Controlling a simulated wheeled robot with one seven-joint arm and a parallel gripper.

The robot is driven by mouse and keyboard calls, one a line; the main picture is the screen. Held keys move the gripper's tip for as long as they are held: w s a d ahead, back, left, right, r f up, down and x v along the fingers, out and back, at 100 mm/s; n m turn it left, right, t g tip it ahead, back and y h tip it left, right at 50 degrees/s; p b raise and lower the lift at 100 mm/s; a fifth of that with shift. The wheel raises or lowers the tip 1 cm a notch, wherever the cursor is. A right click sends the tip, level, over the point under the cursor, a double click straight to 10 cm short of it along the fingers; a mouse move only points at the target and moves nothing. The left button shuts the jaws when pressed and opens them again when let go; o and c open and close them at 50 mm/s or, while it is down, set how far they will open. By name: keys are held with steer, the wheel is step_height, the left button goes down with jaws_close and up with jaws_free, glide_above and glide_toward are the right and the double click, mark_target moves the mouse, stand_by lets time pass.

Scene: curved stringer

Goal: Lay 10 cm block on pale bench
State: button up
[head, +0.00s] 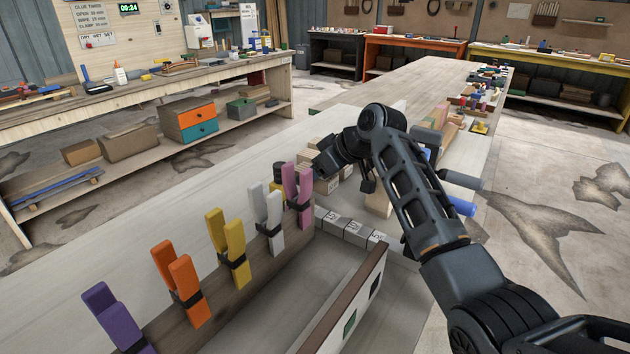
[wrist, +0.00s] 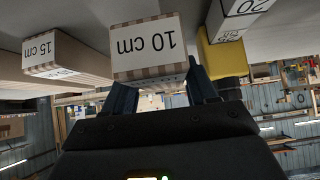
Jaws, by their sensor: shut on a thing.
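The 10 cm block (wrist: 147,50), with a white label face and wood-striped edges, is between the two dark fingers of my gripper (wrist: 162,90) in the wrist view. My gripper is shut on it. In the head view my gripper (head: 325,162) is low over the pale grey bench (head: 185,185), beside a group of wooden blocks (head: 304,172). I cannot pick out the 10 cm block there, as my arm hides part of the group. I cannot tell whether the held block touches the bench.
In the wrist view a 15 cm block (wrist: 65,58) is left, and a yellow piece (wrist: 223,60) and a block marked 20 (wrist: 238,14) are right. Coloured clamps (head: 232,250) stand in a row along a wooden board. Grey labelled blocks (head: 352,230) lie near them.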

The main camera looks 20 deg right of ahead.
mark_target(315, 183)
steer(key=shift+f, duration=1.4)
steer(key=shift+f, duration=0.1)
steer(key=shift+f, duration=0.1)
steer(key=o, duration=0.8)
steer(key=shift+r, duration=0.3)
steer(key=v, duration=1.2)
steer(key=shift+s+f, duration=0.1)
steer(key=shift+f, duration=0.05)
